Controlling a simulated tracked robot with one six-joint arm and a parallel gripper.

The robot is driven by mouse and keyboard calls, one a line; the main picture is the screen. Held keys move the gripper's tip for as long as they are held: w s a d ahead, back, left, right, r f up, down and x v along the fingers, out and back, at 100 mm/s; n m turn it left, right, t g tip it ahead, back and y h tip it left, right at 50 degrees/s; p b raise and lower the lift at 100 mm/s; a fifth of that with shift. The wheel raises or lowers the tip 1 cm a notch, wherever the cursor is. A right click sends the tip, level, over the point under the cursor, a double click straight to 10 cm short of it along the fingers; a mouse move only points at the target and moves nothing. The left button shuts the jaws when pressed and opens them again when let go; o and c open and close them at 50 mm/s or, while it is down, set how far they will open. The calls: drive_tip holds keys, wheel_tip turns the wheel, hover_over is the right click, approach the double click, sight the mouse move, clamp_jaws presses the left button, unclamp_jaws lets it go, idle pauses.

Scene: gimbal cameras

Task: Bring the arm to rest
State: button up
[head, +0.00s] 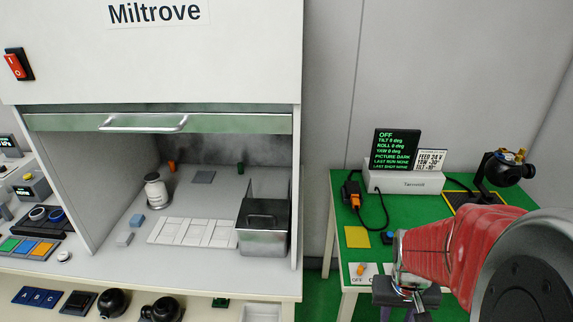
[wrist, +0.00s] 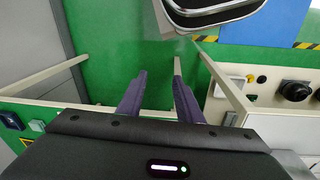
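My arm (head: 450,250), in a red ribbed sleeve, reaches in from the right edge of the head view over the green-topped table (head: 349,217). My gripper (head: 408,309) hangs at the bottom of the head view, by the table's front edge, and is partly cut off. In the wrist view its two dark purple fingers (wrist: 159,95) stand apart with nothing between them. Green floor and pale table legs show beyond them. The gripper touches nothing that I can see.
The green table carries a white box with a dark screen (head: 396,150), a black gimbal camera (head: 505,168), a yellow square (head: 357,237) and an ON/OFF switch (head: 361,269). At left stands a hood (head: 160,122) with a bottle (head: 156,190) and metal bin (head: 263,228).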

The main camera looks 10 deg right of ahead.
drive_tip(key=w+a+r+n+t+y, duration=0.1)
drive_tip(key=a+r+n+t, duration=0.3)
drive_tip(key=a+r, duration=1.4)
drive_tip(key=shift+w+r+n+t, duration=0.35)
drive_tip(key=shift+r+n+t, duration=0.05)
drive_tip(key=shift+t, duration=0.3)
